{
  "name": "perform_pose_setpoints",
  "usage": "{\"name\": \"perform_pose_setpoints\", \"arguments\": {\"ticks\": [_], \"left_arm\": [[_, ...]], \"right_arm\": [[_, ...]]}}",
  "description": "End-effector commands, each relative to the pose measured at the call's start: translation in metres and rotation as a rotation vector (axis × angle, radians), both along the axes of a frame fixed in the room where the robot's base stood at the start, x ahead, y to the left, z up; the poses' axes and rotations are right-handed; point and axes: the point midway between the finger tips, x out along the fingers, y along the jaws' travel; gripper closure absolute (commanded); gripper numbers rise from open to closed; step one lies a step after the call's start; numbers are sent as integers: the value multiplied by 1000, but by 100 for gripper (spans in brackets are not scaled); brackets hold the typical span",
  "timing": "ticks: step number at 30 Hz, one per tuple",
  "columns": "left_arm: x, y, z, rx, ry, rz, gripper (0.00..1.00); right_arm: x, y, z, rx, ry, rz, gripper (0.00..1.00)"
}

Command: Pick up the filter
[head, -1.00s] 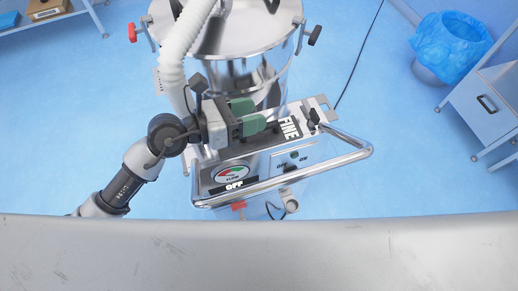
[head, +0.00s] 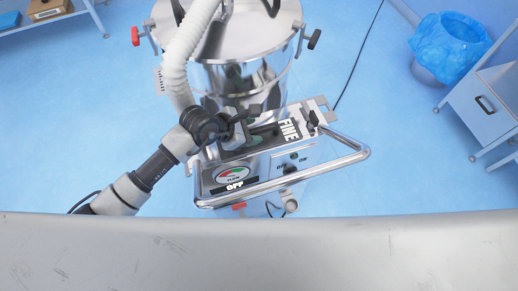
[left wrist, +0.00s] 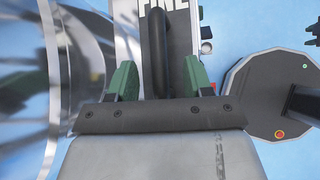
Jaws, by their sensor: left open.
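The filter is a pale plate marked FINE (head: 288,130) on top of the steel vacuum machine, in the head view. In the left wrist view its plate (left wrist: 126,30) runs up the picture, with a black bar handle (left wrist: 156,40) along it. My left gripper (left wrist: 160,65) is open, with one green finger on each side of the handle. Contact between the fingers and the handle cannot be told. In the head view my left gripper (head: 240,130) is over the plate's left part and its fingertips are mostly hidden.
A shiny drum (head: 240,75) with a white hose (head: 185,65) stands right behind the plate. A steel rail (head: 340,160) curves around the front and right. A blue-lined bin (head: 450,45) and a drawer cabinet (head: 490,105) stand at the right.

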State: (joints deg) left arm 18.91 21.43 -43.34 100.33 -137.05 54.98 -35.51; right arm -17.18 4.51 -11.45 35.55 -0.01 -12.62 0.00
Motion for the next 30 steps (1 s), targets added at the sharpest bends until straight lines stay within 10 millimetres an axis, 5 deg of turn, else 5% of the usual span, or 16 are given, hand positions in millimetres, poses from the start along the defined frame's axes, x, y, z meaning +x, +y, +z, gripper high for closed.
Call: {"name": "perform_pose_setpoints", "arguments": {"ticks": [14,24,30], "left_arm": [[11,-18,-21,-1,0,0,49],[11,-18,-20,-1,0,0,98],[11,-18,-20,-1,0,0,100]], "right_arm": [[0,2,7,3,0,0,62],[0,0,7,0,0,1,62],[0,-2,7,-3,-1,2,62]]}}
